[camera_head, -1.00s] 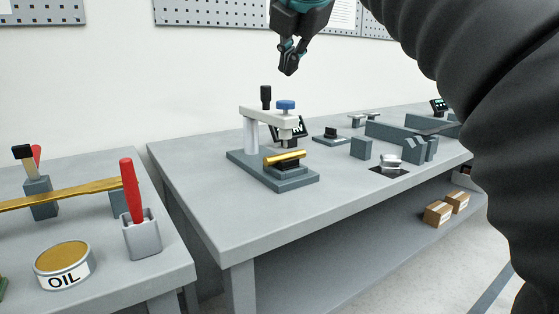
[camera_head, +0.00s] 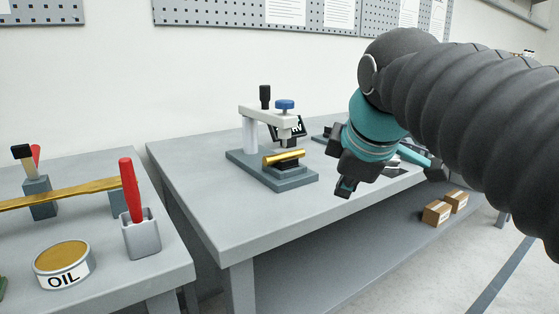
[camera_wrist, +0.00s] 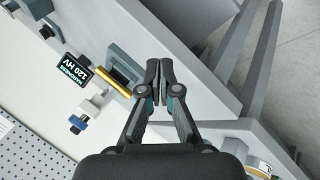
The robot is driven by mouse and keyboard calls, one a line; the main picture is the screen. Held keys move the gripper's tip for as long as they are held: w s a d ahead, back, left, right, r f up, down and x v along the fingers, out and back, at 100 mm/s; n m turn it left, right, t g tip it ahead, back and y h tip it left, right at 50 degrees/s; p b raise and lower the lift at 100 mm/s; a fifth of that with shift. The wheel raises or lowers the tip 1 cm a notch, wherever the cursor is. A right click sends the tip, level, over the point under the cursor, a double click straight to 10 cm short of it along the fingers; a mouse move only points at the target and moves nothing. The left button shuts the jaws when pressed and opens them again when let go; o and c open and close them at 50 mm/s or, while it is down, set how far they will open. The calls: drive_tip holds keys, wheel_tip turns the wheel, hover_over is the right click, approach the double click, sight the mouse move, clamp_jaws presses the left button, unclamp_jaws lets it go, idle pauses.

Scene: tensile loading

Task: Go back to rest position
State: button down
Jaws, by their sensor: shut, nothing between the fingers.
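My gripper (camera_head: 344,188) hangs at the front edge of the right-hand bench (camera_head: 215,215), right of the hardness tester (camera_head: 248,130), in the head view. In the wrist view my gripper (camera_wrist: 159,68) has its fingertips together with nothing between them. A gold bar (camera_head: 284,158) lies on the tester's small black stage, under the white arm. The bar also shows in the wrist view (camera_wrist: 114,80), left of and apart from my fingers. The tester's display (camera_wrist: 74,73) reads "HARDNESS 120 HV" there.
My arm hides much of the bench's right part. On the left bench (camera_head: 165,285) stand an oil tin (camera_head: 64,265), a grey holder (camera_head: 141,238) with a red-handled tool (camera_head: 130,190), and a long gold strip (camera_head: 80,192). Cardboard boxes (camera_head: 437,213) sit on the lower shelf.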

drive_tip(key=s+d+f+m, duration=0.1)
drive_tip(key=s+f+m, duration=0.3)
drive_tip(key=f, duration=0.3)
drive_tip(key=s+d+f+m+g, duration=0.1)
drive_tip(key=s+f+m, duration=0.3)
drive_tip(key=f, duration=0.4)
drive_tip(key=s+d+f+m, duration=0.3)
drive_tip(key=f+m, duration=0.3)
drive_tip(key=f, duration=0.2)
drive_tip(key=shift+s+d+g+h, duration=0.15)
drive_tip(key=shift+s+g+h, duration=0.2)
drive_tip(key=shift+s, duration=0.55)
